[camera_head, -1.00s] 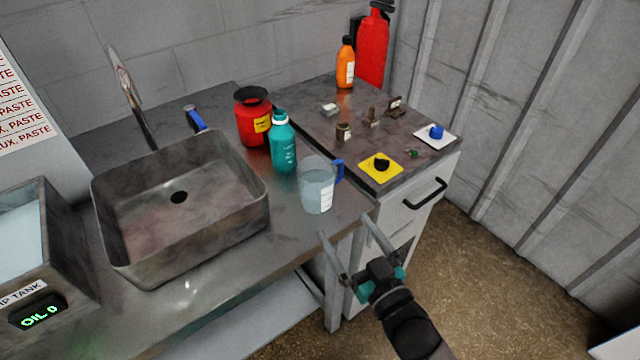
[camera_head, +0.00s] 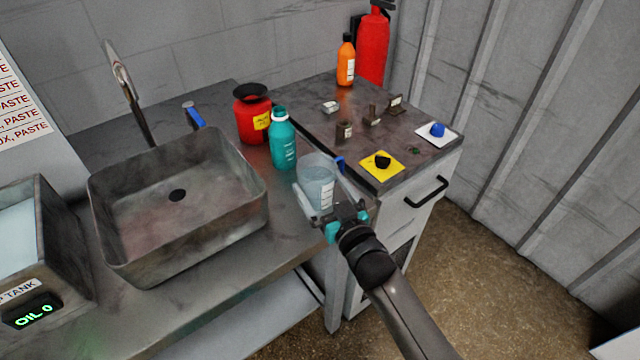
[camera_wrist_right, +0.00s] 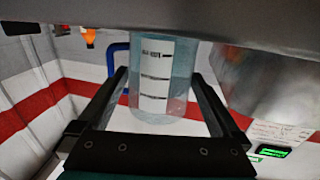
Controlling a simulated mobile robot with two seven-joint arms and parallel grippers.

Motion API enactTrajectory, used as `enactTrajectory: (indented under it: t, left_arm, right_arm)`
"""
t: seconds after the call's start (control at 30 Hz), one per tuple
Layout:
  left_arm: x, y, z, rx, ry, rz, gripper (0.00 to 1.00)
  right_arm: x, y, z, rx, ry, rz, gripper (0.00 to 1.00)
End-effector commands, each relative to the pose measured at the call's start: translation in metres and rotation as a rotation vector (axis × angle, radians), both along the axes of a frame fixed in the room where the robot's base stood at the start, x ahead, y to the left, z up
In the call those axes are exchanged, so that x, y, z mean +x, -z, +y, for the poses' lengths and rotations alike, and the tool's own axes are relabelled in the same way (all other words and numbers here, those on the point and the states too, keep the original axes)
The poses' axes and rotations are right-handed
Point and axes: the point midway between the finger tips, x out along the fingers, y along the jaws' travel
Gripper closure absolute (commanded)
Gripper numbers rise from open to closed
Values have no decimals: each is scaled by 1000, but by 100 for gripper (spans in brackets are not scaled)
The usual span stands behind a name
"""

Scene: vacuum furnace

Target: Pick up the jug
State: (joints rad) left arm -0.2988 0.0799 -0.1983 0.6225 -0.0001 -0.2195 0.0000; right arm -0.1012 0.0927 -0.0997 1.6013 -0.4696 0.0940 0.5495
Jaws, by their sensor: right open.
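The jug (camera_head: 317,174) is a clear, upright beaker-like vessel with a white label and a blue handle (camera_head: 340,163). It stands near the front edge of the steel counter and holds clear liquid. My right gripper (camera_head: 320,189) is open, with one finger on each side of the jug. In the right wrist view the jug (camera_wrist_right: 160,85) shows between the two fingers, its label facing the camera, with gaps that look clear on both sides. The blue handle (camera_wrist_right: 118,60) is outside the fingers there. My left gripper is not in view.
A teal bottle (camera_head: 283,142) stands close behind the jug, with a red container (camera_head: 252,115) beyond it. The sink (camera_head: 180,245) is to the left. A cabinet top (camera_head: 335,125) at the right holds small parts, a yellow pad (camera_head: 375,173) and an orange bottle (camera_head: 346,62).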

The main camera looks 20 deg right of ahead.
Motion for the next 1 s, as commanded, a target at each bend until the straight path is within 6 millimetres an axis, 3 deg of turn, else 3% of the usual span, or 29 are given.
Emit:
enactTrajectory:
  t: [0.2, 0.5, 1.0]
  left_arm:
    - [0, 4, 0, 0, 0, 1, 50]
    - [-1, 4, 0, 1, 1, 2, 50]
    - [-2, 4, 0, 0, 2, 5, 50]
  right_arm:
    - [21, 1, 4, 1, -1, 0, 0]
    - [23, 0, 4, 1, -1, 1, 1]
    - [23, 0, 4, 0, -1, 1, 57]
